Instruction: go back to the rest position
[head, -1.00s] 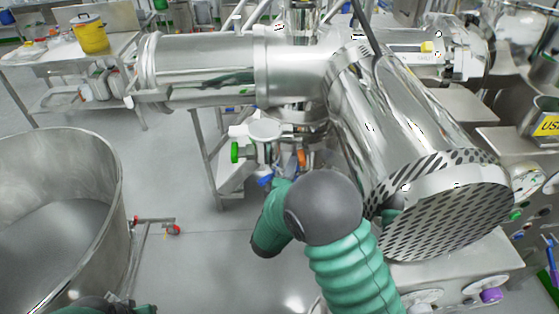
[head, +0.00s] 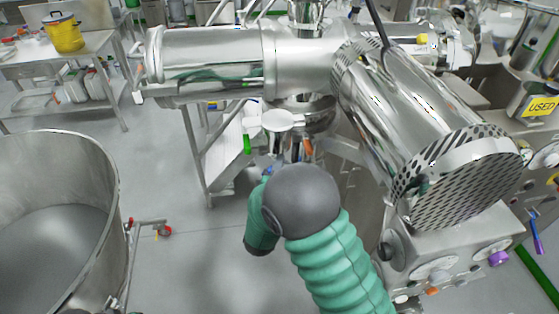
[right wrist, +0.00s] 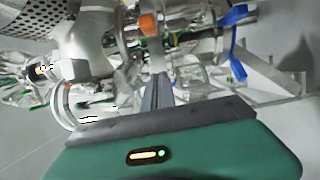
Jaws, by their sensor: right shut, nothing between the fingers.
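My right arm comes up from the bottom of the head view, with green sleeves and a dark grey joint in front of the steel machine. My right gripper (right wrist: 157,95) shows in the right wrist view, with its narrow grey fingers together and nothing between them. In the head view its fingers are mostly hidden behind my own arm. In the wrist view, an orange-handled part (right wrist: 149,25) and a blue handle (right wrist: 238,70) are beyond the fingers; I cannot tell the gap. My left gripper is not in view.
The steel machine (head: 215,60) with its perforated end (head: 460,185) stands ahead and to the right. A large steel bowl (head: 110,210) stands at left. A bench (head: 25,55) holds a yellow bucket (head: 66,34). Grey floor (head: 190,270) is clear between bowl and arm.

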